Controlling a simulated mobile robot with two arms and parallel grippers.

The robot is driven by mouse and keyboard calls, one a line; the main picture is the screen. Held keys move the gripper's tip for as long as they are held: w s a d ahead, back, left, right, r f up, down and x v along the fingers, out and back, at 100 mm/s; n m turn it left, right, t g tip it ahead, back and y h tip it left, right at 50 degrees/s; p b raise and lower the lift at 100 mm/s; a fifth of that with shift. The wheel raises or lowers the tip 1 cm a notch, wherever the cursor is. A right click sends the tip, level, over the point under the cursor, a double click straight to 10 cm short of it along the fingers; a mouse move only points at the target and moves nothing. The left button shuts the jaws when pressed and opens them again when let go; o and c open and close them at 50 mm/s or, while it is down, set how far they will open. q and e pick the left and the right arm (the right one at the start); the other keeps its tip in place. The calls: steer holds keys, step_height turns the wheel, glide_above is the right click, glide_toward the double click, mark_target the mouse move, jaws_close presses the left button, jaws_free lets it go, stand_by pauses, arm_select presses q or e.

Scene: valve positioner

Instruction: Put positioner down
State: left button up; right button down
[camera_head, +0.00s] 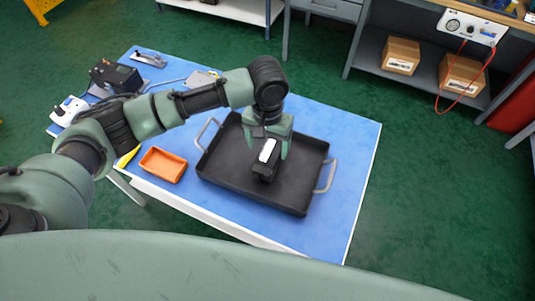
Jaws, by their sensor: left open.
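A small black device with a white top, which looks like the positioner (266,166), is in the black tray (300,192), near its middle. The tray has two pale handles and lies on the blue table top (348,150). My left gripper (270,150) points down over the tray, with its green fingers spread at the sides of the device. The fingers are open. Whether they touch the device, I cannot tell. My right gripper is out of view.
An orange bin (163,165) stands left of the tray. A black device (115,76), a white unit (68,110) and small tools lie at the table's left end. The table's right end is clear. A workbench with boxes (401,55) stands behind.

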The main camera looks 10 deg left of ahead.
mark_target(268, 156)
arm_select(q)
step_height(268, 156, up, 6)
steer(key=shift+r+b, duration=0.15)
steer(key=shift+b, duration=0.25)
stand_by(0.4)
